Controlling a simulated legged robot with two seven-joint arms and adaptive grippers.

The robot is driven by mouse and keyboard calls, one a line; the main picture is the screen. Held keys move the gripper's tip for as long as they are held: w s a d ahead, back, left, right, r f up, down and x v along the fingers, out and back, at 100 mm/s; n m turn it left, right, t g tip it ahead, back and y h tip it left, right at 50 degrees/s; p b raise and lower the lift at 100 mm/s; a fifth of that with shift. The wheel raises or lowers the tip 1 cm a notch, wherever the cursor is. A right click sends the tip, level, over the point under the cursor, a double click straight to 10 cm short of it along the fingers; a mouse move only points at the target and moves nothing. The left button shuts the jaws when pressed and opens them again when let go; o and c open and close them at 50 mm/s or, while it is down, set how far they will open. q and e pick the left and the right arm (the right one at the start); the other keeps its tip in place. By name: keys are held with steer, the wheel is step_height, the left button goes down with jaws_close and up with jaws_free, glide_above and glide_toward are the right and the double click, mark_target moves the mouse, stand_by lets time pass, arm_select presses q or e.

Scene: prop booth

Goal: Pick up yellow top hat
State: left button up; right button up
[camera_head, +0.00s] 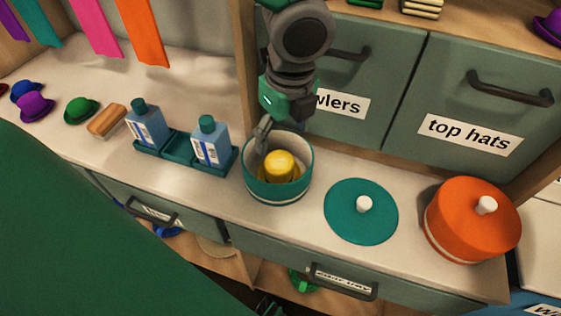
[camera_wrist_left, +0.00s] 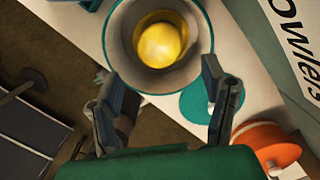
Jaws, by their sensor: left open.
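The yellow top hat (camera_head: 280,164) sits inside an open round teal box (camera_head: 277,190) on the counter. In the left wrist view the hat (camera_wrist_left: 162,42) lies in the box (camera_wrist_left: 118,45), with its round crown facing the camera. My left gripper (camera_head: 262,138) is above the back left rim of the box, close to the hat. In the left wrist view its two fingers (camera_wrist_left: 162,88) are spread wide with nothing between them. The hat is apart from both fingers. My right gripper does not show.
A teal lid (camera_head: 358,216) with a white knob lies right of the box, and an orange lidded box (camera_head: 470,222) stands farther right. Two blue bottles (camera_head: 211,143) in a teal tray (camera_head: 160,149) stand to the left. Drawers labelled "top hats" (camera_head: 465,120) rise behind.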

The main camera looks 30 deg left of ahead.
mark_target(282, 162)
arm_select(q)
steer(key=f, duration=0.2)
steer(key=d+f+b, duration=0.1)
steer(key=f, duration=0.1)
steer(key=shift+w+f, duration=0.1)
steer(key=f, duration=0.1)
steer(key=a+f+b, duration=0.1)
steer(key=f, duration=0.1)
steer(key=a+f, duration=0.1)
steer(key=f, duration=0.1)
steer(key=shift+a+f+b, duration=0.2)
steer(key=shift+a+b, duration=0.05)
steer(key=shift+b, duration=0.05)
steer(key=shift+d+r, duration=0.15)
steer(key=shift+d, duration=0.6)
steer(key=c, duration=0.7)
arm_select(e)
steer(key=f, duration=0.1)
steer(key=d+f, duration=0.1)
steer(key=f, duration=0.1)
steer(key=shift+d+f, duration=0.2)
